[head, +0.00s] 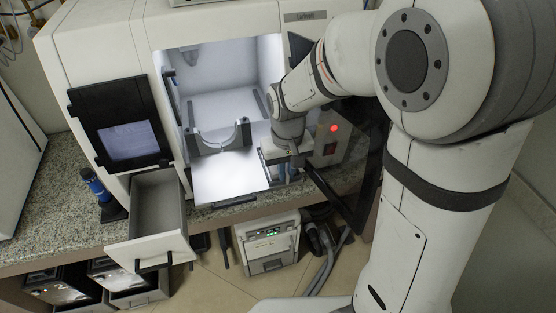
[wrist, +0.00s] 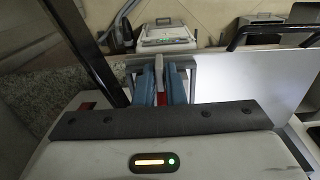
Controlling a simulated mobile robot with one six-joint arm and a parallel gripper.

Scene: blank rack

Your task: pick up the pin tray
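No object stands out clearly as the pin tray. A small grey frame (wrist: 191,72) lies at my fingertips in the wrist view, and may be part of it. My gripper (wrist: 162,84) has two blue fingers pointing down into this frame, one on each side of a narrow light-grey piece. I cannot tell whether the fingers press on that piece or only flank it. In the head view my gripper (head: 283,174) is at the right front edge of the lit machine chamber, and my wrist hides most of what is there.
The white machine (head: 100,50) has a bright platform (head: 230,178) with a grey arched cradle (head: 218,138). An open drawer (head: 160,208) juts out at left. A dark open door (head: 362,190) stands close at right. A white box unit (head: 268,240) sits on the floor below.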

